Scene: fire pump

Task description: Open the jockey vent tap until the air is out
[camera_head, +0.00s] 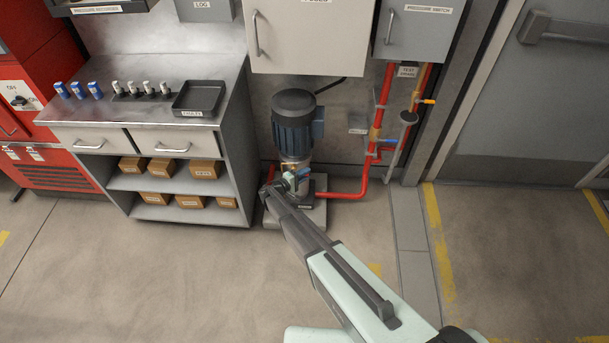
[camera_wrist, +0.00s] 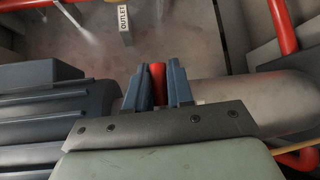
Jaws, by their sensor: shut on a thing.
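The jockey pump (camera_head: 293,122), with a dark blue motor on top, stands upright on a low base below the grey cabinets in the head view. My gripper (camera_head: 288,186) reaches down to the pump's lower body. In the wrist view, the two blue-grey fingers of my gripper (camera_wrist: 157,78) are closed on a narrow red piece (camera_wrist: 157,72), which looks like the vent tap's handle. The tap's body and how far it is turned are hidden. Pale streaks like spray (camera_wrist: 80,26) show at the upper left there.
Red pipes (camera_head: 366,165) rise to the right of the pump. A post marked OUTLET (camera_wrist: 125,24) stands beyond my fingers. A ribbed dark blue body (camera_wrist: 60,110) is close on the left of them. A bench (camera_head: 228,150) with shelves stands left; the floor in front is clear.

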